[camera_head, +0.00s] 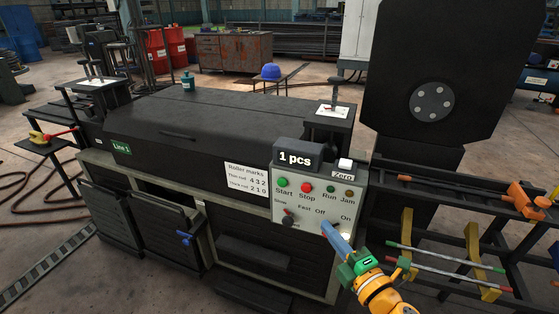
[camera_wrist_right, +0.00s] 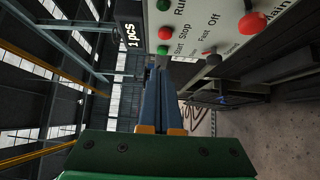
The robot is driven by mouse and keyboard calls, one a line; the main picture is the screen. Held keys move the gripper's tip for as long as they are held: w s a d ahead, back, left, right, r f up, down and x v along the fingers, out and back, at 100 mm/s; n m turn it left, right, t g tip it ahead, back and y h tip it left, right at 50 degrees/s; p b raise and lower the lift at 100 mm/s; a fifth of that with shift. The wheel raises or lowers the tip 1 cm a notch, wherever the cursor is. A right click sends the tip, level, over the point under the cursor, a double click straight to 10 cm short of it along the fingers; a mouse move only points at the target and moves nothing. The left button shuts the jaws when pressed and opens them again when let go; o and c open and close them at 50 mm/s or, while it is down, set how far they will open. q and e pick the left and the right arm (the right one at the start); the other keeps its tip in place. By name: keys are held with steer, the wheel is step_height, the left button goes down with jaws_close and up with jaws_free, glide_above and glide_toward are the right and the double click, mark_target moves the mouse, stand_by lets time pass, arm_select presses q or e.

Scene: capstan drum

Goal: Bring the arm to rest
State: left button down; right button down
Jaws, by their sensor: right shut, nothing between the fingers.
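My right gripper (camera_head: 330,229) comes in from the bottom right on an orange arm, with a green palm and blue fingers. Its fingers are shut and empty, pointing at the lower right of the control panel (camera_head: 265,205), by the Off and On labels. In the right wrist view the closed fingers (camera_wrist_right: 161,85) point toward the panel (camera_wrist_right: 207,22). A red knob (camera_wrist_right: 252,23) near the Main label stands to the right of the fingers there. Whether the fingertips touch the panel I cannot tell. My left gripper is not in view.
The panel carries a green Start button (camera_head: 282,182), a red Stop button (camera_head: 307,187) and a dark speed knob (camera_head: 288,220). A "1 pcs" display (camera_head: 297,158) sits above it. A rack with rods (camera_head: 440,256) stands close right of my arm; a large dark plate (camera_head: 440,50) rises behind.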

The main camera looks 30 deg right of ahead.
steer(key=s+a+f+m+g+h+p, duration=0.1)
steer(key=s+f+m+g+p, duration=0.3)
steer(key=f, duration=0.7)
steer(key=s+f+m+g+p, duration=0.3)
steer(key=s+f+m+g, duration=0.15)
steer(key=f, duration=0.65)
steer(key=s+a+f+m+g+y+p, duration=0.1)
steer(key=s+a+f+m+g+p, duration=0.1)
steer(key=s, duration=0.8)
steer(key=s+a+f+m+g+y+p, duration=0.1)
steer(key=s+a+f+m+g+p, duration=0.1)
steer(key=s+a+f+m+g, duration=0.2)
steer(key=s+a+f+g, duration=0.2)
steer(key=s+a+f, duration=0.2)
steer(key=s, duration=0.2)
steer(key=shift+s+a+f, duration=0.2)
steer(key=shift+s+a, duration=0.05)
steer(key=shift+a, duration=0.1)
steer(key=shift+g, duration=0.25)
